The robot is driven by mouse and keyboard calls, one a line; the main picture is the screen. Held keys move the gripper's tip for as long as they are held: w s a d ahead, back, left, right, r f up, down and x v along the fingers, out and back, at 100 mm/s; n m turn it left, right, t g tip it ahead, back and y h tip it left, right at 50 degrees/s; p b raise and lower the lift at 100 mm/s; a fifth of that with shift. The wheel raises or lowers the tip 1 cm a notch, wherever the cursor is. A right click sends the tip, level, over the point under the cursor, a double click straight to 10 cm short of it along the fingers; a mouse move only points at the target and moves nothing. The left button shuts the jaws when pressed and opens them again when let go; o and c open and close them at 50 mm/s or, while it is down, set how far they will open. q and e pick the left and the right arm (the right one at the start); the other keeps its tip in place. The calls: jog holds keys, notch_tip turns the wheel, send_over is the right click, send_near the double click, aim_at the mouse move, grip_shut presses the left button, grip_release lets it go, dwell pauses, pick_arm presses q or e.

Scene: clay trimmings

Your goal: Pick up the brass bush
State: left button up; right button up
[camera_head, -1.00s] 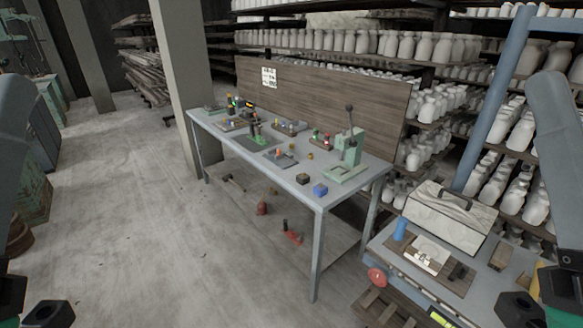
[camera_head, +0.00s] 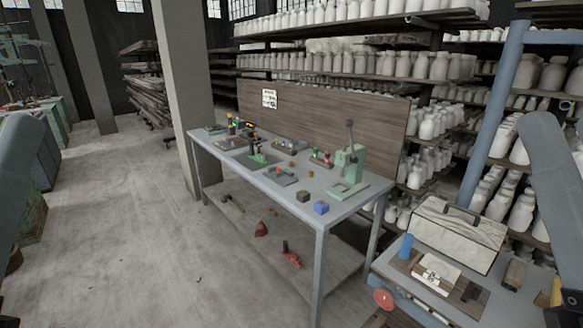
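Small yellow, brass-coloured pieces lie on the grey workbench (camera_head: 233,169). One piece (camera_head: 291,163) is near the middle, and another (camera_head: 311,172) lies to its right, left of the green lever press (camera_head: 350,165). They are too small for me to tell which is the brass bush or whether either is hollow. My two arms show at the left and right picture edges. Neither gripper's fingertips are in view, and nothing of mine is near the bench top.
A dark block (camera_head: 303,195) and a blue block (camera_head: 321,207) sit near the bench's front right. Red tools (camera_head: 290,257) lie on the lower shelf. A second table with a pale toolbox (camera_head: 456,233) stands at right. The floor (camera_head: 150,220) at left is open.

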dwell(0.4)
pick_arm(q)
jog(key=o, duration=0.4)
jog(key=shift+c, duration=0.2)
